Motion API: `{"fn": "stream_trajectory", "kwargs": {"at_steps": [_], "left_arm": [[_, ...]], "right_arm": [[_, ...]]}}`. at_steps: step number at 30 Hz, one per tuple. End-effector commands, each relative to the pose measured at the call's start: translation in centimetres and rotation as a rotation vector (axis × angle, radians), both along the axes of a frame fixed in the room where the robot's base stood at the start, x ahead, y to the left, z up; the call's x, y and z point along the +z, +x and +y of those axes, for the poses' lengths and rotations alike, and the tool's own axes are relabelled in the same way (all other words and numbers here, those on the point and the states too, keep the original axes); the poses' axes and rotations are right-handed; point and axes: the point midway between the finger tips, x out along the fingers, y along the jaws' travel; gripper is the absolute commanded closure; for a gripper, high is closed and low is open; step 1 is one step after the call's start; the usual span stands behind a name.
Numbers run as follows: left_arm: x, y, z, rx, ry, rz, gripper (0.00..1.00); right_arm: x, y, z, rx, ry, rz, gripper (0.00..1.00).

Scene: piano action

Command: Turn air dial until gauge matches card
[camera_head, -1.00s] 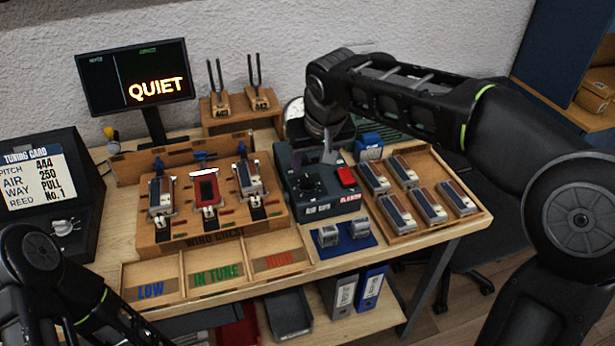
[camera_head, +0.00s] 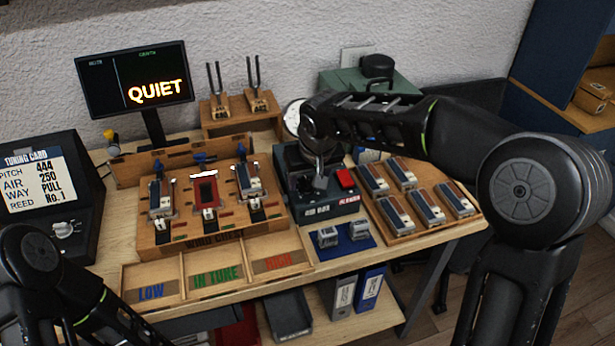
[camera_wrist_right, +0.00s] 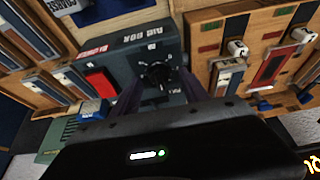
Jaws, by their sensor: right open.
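The dark air box (camera_head: 330,205) stands on the bench right of the wind chest, with a black dial (camera_wrist_right: 157,74) and a red button (camera_head: 346,178) on top. My right gripper (camera_head: 318,182) is above the dial, pointing down. In the right wrist view its open fingers sit on either side of the dial; I cannot tell whether they touch it. The round white gauge (camera_head: 291,117) behind is partly hidden by my right arm, and its reading is not legible. The tuning card (camera_head: 32,180) at left reads pitch 444, air 250, way pull, reed No. 1. My left gripper is out of view.
The wind chest (camera_head: 170,235) with reed blocks is left of the air box. A wooden tray (camera_head: 400,232) of several blocks is to its right. A blue mat (camera_head: 345,247) with two small metal pieces lies in front. The monitor (camera_head: 135,80) reads QUIET.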

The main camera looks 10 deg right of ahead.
Motion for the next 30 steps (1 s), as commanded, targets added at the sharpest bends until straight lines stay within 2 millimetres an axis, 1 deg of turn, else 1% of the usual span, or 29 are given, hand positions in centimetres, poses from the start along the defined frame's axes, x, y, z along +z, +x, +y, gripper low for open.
{"fn": "stream_trajectory", "kwargs": {"at_steps": [4, 23, 30], "left_arm": [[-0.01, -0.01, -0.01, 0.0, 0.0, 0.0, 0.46], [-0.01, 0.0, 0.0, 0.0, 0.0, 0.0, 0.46], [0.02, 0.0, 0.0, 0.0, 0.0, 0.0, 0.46]], "right_arm": [[0.01, 0.0, -0.01, 0.0, 0.0, 0.0, 0.48], [0.05, 0.0, 0.0, 0.0, 0.0, -0.001, 1.0], [0.08, 0.0, -0.01, 0.003, 0.0, -0.001, 1.0]]}}
